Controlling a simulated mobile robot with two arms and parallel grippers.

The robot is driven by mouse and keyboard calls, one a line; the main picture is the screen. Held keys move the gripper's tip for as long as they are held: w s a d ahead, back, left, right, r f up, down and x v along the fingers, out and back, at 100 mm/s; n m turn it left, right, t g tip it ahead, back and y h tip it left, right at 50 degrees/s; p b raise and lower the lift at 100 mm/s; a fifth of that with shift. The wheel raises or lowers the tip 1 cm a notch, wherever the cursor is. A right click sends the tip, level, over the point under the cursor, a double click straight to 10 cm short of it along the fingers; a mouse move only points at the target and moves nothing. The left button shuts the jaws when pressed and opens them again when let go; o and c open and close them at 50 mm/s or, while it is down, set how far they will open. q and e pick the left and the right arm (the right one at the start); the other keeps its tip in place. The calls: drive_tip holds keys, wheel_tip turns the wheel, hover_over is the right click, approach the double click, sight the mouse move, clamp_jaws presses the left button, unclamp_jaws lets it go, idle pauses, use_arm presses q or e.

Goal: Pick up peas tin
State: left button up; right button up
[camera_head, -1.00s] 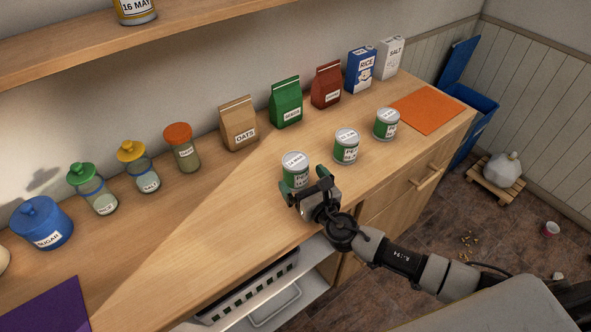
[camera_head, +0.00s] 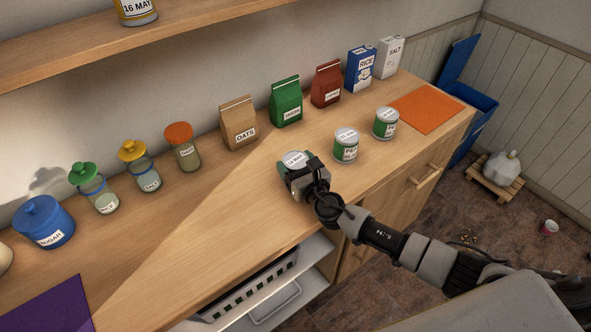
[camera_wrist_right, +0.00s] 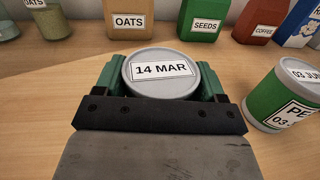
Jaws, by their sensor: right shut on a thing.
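Three green-and-white tins with silver lids stand in a row on the wooden counter. The nearest tin (camera_head: 294,159) is between the fingers of my right gripper (camera_head: 297,170), which is shut on it. In the right wrist view its lid (camera_wrist_right: 161,70) reads "14 MAR", with the green fingers on both sides; its side label is hidden. The middle tin (camera_head: 346,146) stands apart to the right; in the right wrist view that tin (camera_wrist_right: 286,95) shows a label starting "PE" and a lid reading "03 JUN". The far tin (camera_head: 386,123) is further right. My left gripper is not in view.
Behind stand an oats bag (camera_head: 239,123), a green seeds bag (camera_head: 286,102), a red-brown bag (camera_head: 326,84), a rice box (camera_head: 360,70) and a salt box (camera_head: 390,58). Several jars line the left. An orange mat (camera_head: 428,108) lies at the right end. The counter's left middle is clear.

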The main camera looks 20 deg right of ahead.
drive_tip(key=shift+c, duration=1.2)
drive_tip(key=shift+r, duration=0.1)
drive_tip(key=shift+r+p, duration=0.3)
drive_tip(key=shift+r, duration=0.2)
drive_tip(key=r, duration=0.1)
drive_tip(key=d+r+p, duration=0.1)
drive_tip(key=r, duration=0.1)
drive_tip(key=shift+s+r, duration=0.15)
drive_tip(key=shift+r, duration=0.15)
drive_tip(key=s+d+r, duration=0.5)
drive_tip(key=d+r, duration=0.1)
drive_tip(key=d, duration=0.3)
drive_tip(key=shift+s+d+r, duration=0.15)
